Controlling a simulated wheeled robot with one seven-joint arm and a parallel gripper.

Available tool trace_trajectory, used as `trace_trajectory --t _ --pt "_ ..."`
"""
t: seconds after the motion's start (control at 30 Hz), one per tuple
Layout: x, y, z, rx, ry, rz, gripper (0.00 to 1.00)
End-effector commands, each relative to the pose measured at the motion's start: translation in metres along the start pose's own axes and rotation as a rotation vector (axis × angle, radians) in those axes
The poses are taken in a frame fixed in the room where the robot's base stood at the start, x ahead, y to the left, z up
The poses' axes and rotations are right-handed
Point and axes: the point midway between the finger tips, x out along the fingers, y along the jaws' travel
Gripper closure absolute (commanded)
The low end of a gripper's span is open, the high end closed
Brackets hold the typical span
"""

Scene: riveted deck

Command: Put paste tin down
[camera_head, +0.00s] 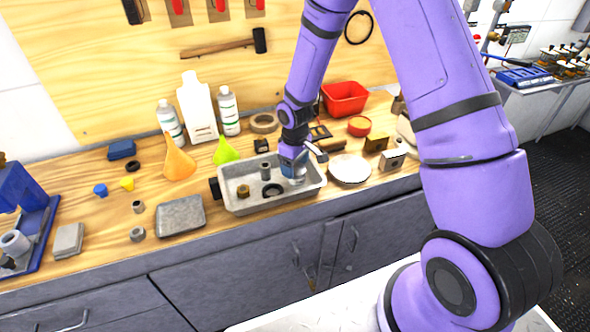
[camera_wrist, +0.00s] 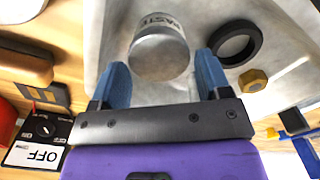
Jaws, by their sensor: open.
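The paste tin (camera_wrist: 160,48) is a silvery cylinder with dark "PASTE" lettering. In the wrist view it sits in the grey metal tray (camera_wrist: 95,28). My gripper (camera_wrist: 161,66) is open, with its blue fingers spread on either side of the tin's near end. Gaps show between the fingers and the tin. In the head view my gripper (camera_head: 293,164) points down into the right part of the tray (camera_head: 277,206) on the wooden bench. There the tin is mostly hidden by the gripper.
The tray also holds a black ring (camera_wrist: 236,43), a brass nut (camera_wrist: 252,80) and a grey cylinder (camera_head: 265,170). Bottles and a green funnel (camera_head: 226,151) stand behind.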

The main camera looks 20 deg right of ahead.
Motion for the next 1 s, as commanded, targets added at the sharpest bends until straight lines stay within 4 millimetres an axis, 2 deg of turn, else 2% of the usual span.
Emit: trace_trajectory --t 0.2,0.4,0.6,0.83,0.93,1.0 --pt "-0.044 0.001 0.0 0.0 0.004 0.003 0.3" --pt "-0.076 0.0 -0.001 0.0 0.003 0.002 0.3" --pt "-0.093 0.0 0.0 0.0 0.001 0.001 0.3" --pt "-0.101 0.0 0.001 0.003 0.003 0.005 0.3" --pt "-0.118 0.001 0.005 0.021 0.013 0.02 0.3" --pt "-0.137 0.002 0.012 0.041 0.025 0.037 0.3"
